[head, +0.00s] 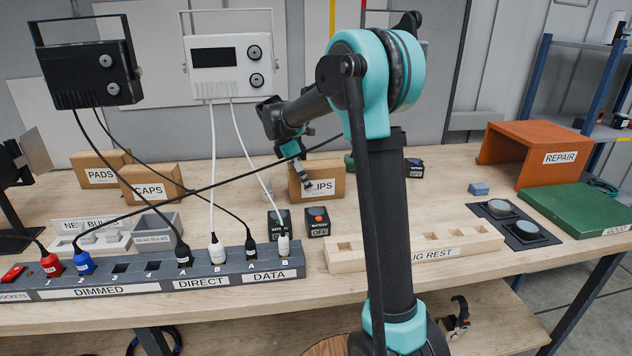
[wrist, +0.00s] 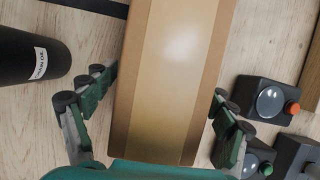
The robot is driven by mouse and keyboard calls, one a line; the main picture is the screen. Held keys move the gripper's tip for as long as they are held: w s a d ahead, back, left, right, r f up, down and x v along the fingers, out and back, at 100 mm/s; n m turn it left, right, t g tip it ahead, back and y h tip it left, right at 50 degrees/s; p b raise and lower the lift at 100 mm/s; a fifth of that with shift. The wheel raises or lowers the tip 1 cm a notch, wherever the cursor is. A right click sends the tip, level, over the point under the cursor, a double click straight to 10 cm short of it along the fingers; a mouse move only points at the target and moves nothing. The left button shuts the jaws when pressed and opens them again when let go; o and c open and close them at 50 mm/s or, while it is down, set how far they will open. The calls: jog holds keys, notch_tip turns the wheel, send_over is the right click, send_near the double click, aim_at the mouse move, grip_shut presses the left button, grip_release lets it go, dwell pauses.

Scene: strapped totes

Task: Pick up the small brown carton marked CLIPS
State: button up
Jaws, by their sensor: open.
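The small brown carton (head: 325,187) stands at the back middle of the bench in the head view. Its label reads "LIPS", with the first letter hidden behind my gripper. My gripper (head: 304,184) points down at the carton's left front part. In the wrist view the carton (wrist: 170,60) fills the middle, with a lighter band along its top. My gripper (wrist: 165,100) is open, with one finger on each side of the carton.
Cartons marked CAPS (head: 152,182) and PADS (head: 100,168) stand to the left. A black cylinder (wrist: 30,58) lies left in the wrist view. Cables hang to a socket strip (head: 160,277). A plug rest (head: 410,247) is front right.

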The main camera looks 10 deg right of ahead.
aim_at(320, 180)
jog(key=d, duration=0.4)
jog(key=shift+w, duration=0.1)
jog(key=shift+d+f, duration=0.3)
jog(key=shift+f, duration=0.25)
jog(key=c, duration=1.5)
jog(key=shift+c, duration=0.2)
